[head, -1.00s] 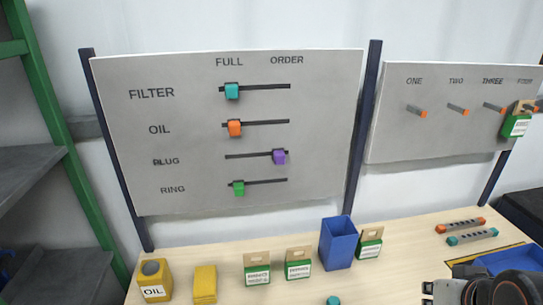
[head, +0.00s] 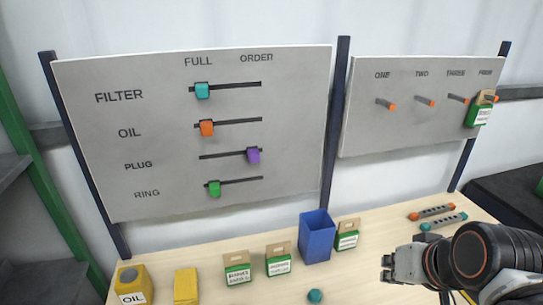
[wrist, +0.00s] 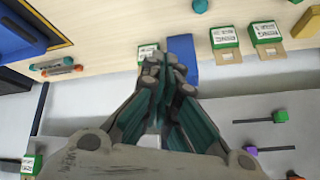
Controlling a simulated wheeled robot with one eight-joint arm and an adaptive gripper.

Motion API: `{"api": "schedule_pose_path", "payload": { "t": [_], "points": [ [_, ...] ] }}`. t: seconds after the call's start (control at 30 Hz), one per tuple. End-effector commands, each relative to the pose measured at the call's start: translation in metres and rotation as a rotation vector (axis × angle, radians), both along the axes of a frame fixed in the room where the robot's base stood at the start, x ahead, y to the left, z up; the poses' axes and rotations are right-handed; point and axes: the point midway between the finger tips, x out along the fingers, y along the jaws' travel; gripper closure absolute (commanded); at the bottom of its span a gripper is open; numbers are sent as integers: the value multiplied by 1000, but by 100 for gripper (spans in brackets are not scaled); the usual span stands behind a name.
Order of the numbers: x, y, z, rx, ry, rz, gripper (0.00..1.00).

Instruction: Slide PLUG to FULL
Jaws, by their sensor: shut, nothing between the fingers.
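The PLUG slider is a purple block (head: 253,156) at the right end of its dark track, on the ORDER side of the grey board (head: 100,190). The FULL label (head: 198,62) is above the left ends of the tracks. The purple block also shows at the lower right of the wrist view (wrist: 250,151), where the scene appears upside down. My gripper (head: 388,268) is at the lower right of the head view, over the bench and well right of the slider. In the wrist view its fingers (wrist: 166,68) are together and empty.
The teal (head: 202,91), orange (head: 206,129) and green (head: 213,189) sliders are at the left ends of their tracks. A blue bin (head: 316,240), boxes and yellow containers stand on the bench below. A dark post (head: 335,130) separates the board from a pegboard (head: 420,130).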

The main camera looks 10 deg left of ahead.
Motion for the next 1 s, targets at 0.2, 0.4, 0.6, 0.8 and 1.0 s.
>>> {"api": "schedule_pose_path", "payload": {
  "t": [0.2, 0.4, 0.6, 0.8, 1.0],
  "points": [
    [33, 30, 10, 186, 38, -8, 100],
    [63, 57, 19, 358, 70, -7, 100],
    [95, 81, 30, 529, 96, 1, 100],
    [127, 102, 41, 701, 116, 17, 100],
    [157, 116, 52, 870, 129, 40, 100]
  ]
}}
